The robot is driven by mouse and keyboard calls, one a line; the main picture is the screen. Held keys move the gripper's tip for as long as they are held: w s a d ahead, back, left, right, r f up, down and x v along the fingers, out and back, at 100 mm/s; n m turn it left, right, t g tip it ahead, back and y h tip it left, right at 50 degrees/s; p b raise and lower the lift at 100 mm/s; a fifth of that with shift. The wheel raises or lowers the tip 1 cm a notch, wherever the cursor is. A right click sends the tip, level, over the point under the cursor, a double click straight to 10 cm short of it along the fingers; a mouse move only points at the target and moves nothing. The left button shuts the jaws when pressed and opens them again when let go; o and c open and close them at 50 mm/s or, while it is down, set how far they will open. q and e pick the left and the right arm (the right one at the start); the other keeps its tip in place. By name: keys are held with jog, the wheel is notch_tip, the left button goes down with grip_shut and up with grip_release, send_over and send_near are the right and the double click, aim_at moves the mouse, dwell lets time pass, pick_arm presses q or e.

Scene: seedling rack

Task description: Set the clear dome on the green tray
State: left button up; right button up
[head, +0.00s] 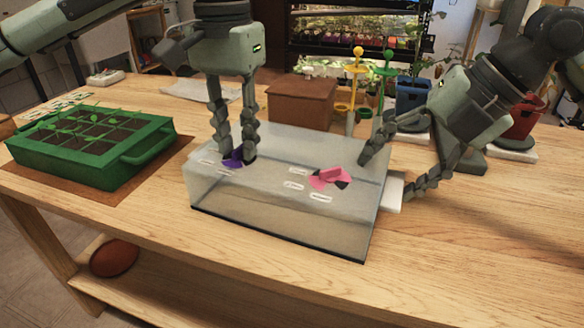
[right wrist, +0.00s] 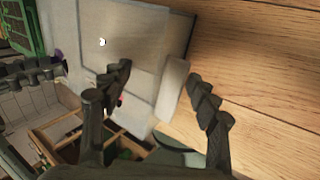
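The clear dome (head: 275,212) is a see-through box with a closed top, standing on the wooden table in front of me. A purple piece (head: 233,159) and a pink piece (head: 329,178) sit on its top. My left gripper (head: 237,160) points down at the dome's left part, with its fingertips beside the purple piece; whether it grips is unclear. My right gripper (head: 397,176) is open at the dome's right end. A white handle (right wrist: 172,90) on that end lies between its fingers in the right wrist view. The green tray (head: 128,172) with seedlings stands at the left.
A brown mat (head: 148,180) lies under the tray. A brown box (head: 302,101), yellow and green stands (head: 357,85), a blue pot (head: 412,95) and a red pot (head: 522,118) stand behind the dome. The table's front and right are clear.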

pick_arm(q)
grip_shut()
pick_arm(e)
jog(key=c, duration=0.5)
jog(key=shift+f, duration=0.1)
jog(key=c, duration=0.5)
pick_arm(q)
jog(key=shift+r, duration=0.1)
pick_arm(e)
jog(key=shift+o, duration=0.2)
